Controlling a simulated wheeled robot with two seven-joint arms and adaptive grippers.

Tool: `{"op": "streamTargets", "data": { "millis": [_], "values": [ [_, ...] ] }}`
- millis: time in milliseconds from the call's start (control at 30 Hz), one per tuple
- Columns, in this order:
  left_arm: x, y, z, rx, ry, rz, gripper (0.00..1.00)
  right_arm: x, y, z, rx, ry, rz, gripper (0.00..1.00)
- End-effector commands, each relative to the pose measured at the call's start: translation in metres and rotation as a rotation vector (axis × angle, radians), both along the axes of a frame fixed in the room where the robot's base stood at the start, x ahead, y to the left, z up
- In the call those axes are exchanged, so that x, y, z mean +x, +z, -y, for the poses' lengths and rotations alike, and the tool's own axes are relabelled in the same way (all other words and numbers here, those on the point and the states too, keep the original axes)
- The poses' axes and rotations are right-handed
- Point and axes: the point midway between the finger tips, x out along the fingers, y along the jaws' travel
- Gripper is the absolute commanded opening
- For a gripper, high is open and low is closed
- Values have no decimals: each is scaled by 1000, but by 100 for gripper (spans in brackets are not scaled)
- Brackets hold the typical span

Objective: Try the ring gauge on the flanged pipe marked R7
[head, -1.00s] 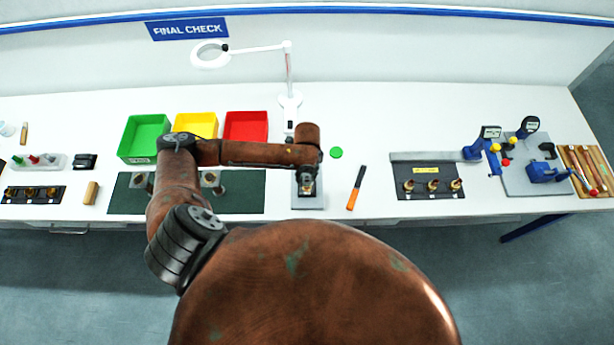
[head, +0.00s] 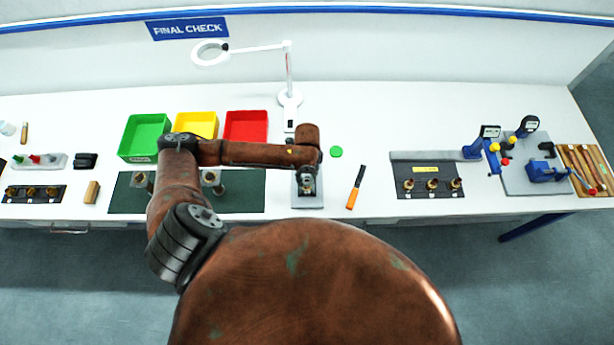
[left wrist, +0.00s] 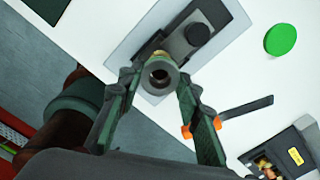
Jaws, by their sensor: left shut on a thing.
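My left gripper (head: 308,186) is over the small grey plate (head: 308,205) at the middle front of the bench. In the left wrist view its two fingers (left wrist: 158,82) are closed on a grey, hollow round part that looks like a flanged pipe (left wrist: 159,72), seen end-on. A brass-coloured piece (left wrist: 160,54) shows just past it, over the plate; I cannot tell whether they touch. Two more flanged pipes, one at the left (head: 140,181) and one at the right (head: 213,180), are on the green mat. No R7 mark is legible. My right gripper is not in view.
A black block with a round knob (left wrist: 197,34) is on the plate. An orange-handled tool (head: 355,188) and a green disc (head: 336,152) lie to the right. Green (head: 125,142), yellow (head: 196,117) and red (head: 264,119) bins stand behind. A dark board (head: 422,194) holds brass pieces.

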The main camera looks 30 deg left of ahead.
Motion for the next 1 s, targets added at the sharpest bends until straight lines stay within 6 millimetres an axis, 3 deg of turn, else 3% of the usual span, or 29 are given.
{"op": "streamTargets", "data": {
  "millis": [1000],
  "values": [
    [0,-20,0,0,0,0,3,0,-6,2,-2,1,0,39]
  ]
}}
